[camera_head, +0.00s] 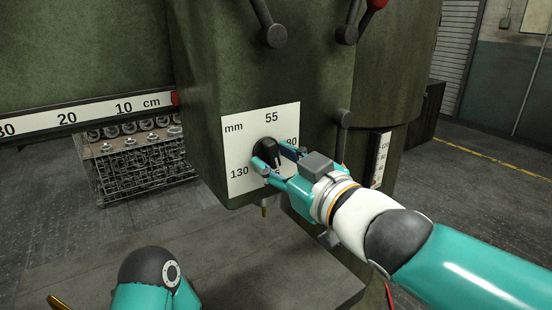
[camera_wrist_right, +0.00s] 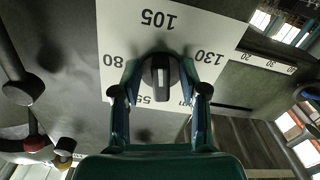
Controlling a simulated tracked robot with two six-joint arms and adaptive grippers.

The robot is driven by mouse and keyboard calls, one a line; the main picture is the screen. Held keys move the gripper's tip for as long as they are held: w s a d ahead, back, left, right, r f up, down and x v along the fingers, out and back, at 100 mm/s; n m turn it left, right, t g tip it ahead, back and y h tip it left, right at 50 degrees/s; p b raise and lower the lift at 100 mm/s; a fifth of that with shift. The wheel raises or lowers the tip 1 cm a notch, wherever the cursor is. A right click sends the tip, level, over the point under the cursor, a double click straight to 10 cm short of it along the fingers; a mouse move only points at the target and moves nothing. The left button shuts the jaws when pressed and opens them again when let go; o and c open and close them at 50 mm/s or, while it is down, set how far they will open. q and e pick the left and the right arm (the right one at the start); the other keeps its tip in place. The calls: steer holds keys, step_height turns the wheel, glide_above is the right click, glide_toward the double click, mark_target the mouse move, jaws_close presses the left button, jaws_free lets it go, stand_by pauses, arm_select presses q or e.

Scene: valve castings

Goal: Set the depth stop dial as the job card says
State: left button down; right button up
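The depth stop dial is a black knob (camera_head: 268,152) on a white plate (camera_head: 240,122) marked mm, with 55, 80, 105 and 130 around it. It also shows in the right wrist view, where the knob (camera_wrist_right: 160,75) has a raised bar lying along the 55–105 line. My left gripper is out of view. No readable job card shows.
A cm scale (camera_head: 85,115) runs left of the dark green machine head (camera_head: 265,60). Ball-ended levers (camera_head: 275,35) hang above the plate. A rack of castings (camera_head: 145,160) stands behind at left. A grey table (camera_head: 225,255) lies below, with its visible top clear.

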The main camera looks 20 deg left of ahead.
steer(key=shift+s+r, duration=0.1)
steer(key=shift+r, duration=0.1)
steer(key=shift+s+d, duration=0.3)
steer(key=shift+d, duration=0.2)
steer(key=v, duration=1)
steer(key=shift+s+d+f, duration=0.2)
steer(key=shift+d+f, duration=0.05)
steer(key=shift+d, duration=0.05)
